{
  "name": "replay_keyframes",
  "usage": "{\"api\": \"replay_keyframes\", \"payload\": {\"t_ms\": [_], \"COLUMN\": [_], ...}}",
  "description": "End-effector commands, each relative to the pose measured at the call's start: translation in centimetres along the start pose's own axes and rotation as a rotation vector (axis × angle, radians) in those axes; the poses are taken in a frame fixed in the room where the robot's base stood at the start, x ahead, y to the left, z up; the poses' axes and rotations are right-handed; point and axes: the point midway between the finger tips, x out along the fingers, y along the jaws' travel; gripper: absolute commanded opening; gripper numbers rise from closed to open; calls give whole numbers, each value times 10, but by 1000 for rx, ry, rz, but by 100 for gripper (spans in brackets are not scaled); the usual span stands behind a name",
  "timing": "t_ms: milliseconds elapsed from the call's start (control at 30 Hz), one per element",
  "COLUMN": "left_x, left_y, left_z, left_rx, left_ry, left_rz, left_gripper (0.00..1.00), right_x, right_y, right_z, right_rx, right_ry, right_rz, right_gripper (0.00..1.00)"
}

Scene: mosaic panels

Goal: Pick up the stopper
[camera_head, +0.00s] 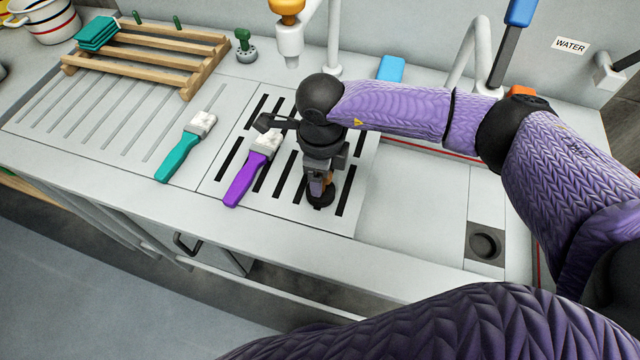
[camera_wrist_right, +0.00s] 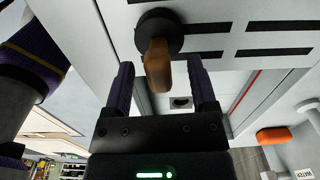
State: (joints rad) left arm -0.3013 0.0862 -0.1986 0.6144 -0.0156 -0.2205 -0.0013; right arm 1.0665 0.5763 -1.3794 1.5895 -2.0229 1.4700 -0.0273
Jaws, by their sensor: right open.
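The stopper (camera_head: 322,198) has a dark round base and a brown handle. It stands on the slotted drain panel, near the counter's front edge. In the right wrist view the stopper's brown handle (camera_wrist_right: 157,66) points toward the gripper and its black base lies beyond. My right gripper (camera_head: 325,175) is open, directly above the stopper in the head view. In the right wrist view the two fingers of the right gripper (camera_wrist_right: 161,78) stand on either side of the handle, with visible gaps. My left gripper is not in view.
A purple brush (camera_head: 241,186) and a teal brush (camera_head: 177,160) lie left of the stopper. A wooden rack (camera_head: 150,58) with teal cloths (camera_head: 97,33) stands behind. A square plate with a dark round hole (camera_head: 485,245) is at right. The grey surface between is bare.

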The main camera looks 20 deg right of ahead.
Motion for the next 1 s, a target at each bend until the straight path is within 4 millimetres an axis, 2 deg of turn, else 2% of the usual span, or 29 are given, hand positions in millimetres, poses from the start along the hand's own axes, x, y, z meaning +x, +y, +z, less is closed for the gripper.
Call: {"api": "replay_keyframes", "payload": {"t_ms": [33, 100, 333, 367, 600, 700, 1000], "left_x": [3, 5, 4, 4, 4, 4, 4], "left_y": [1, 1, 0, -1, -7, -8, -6], "left_z": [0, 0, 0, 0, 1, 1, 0], "left_rx": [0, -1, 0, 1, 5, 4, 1], "left_ry": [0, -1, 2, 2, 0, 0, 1], "left_rz": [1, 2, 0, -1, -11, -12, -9], "left_gripper": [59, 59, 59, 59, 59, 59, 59], "right_x": [11, 19, 21, 21, 21, 21, 20], "right_y": [0, 0, 0, 0, 0, 0, 0], "right_z": [0, 0, 0, 0, 1, 1, 1], "right_rx": [1, 0, -1, -1, 0, 0, 0], "right_ry": [2, 0, -2, -2, -2, -3, -3], "right_rz": [3, 1, 1, 1, 2, 2, 2], "right_gripper": [74, 74, 74, 69, 18, 0, 0]}}
